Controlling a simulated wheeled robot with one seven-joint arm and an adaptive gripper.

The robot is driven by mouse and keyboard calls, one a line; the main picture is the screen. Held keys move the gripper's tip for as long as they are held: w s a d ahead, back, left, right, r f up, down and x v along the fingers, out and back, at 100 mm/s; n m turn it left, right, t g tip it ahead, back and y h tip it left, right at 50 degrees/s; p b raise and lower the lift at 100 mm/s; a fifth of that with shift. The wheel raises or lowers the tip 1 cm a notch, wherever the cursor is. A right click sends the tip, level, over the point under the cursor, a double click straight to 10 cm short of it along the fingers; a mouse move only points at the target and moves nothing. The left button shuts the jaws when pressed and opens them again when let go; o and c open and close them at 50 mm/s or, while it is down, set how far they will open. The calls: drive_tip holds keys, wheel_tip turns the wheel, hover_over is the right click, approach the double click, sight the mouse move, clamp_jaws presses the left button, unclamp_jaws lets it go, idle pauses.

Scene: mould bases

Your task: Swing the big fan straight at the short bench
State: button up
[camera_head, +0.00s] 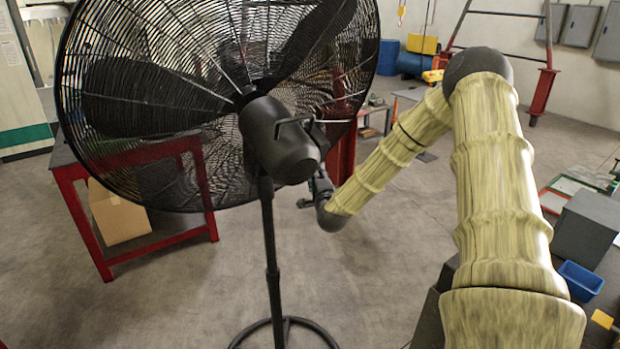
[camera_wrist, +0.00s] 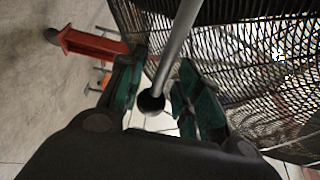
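The big fan (camera_head: 265,130) is a black caged pedestal fan. Its cage faces away from the head camera, with the motor housing towards it. Its cage also fills the upper right of the wrist view (camera_wrist: 250,60). My gripper (camera_head: 319,186) is just right of the motor housing, partly hidden by it. In the wrist view my gripper (camera_wrist: 160,78) has its green-padded fingers apart, with a grey rod (camera_wrist: 180,42) ending in a dark round tip between them. Contact with the rod is unclear. A red-framed bench (camera_head: 85,215) stands behind the fan at left; a lower, smaller bench (camera_head: 374,118) is further back.
A cardboard box (camera_head: 118,213) is under the red bench. A red frame (camera_head: 541,92) stands at the back right. A grey box (camera_head: 588,228) and blue bin (camera_head: 580,280) are at the right. Floor around the fan's stand is clear.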

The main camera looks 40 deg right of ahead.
drive_tip(key=shift+s+d+f, duration=0.1)
drive_tip(key=shift+d+f, duration=0.2)
drive_tip(key=shift+d, duration=0.2)
drive_tip(key=shift+w+a, duration=0.25)
drive_tip(key=shift+a, duration=0.2)
drive_tip(key=shift+s+a+r, duration=0.1)
drive_tip(key=shift+s+a, duration=0.05)
drive_tip(key=shift+a, duration=0.05)
drive_tip(key=v, duration=1.1)
drive_tip(key=shift+s+d, duration=0.2)
drive_tip(key=shift+s, duration=0.2)
drive_tip(key=shift+d+f, duration=0.2)
drive_tip(key=shift+d, duration=0.05)
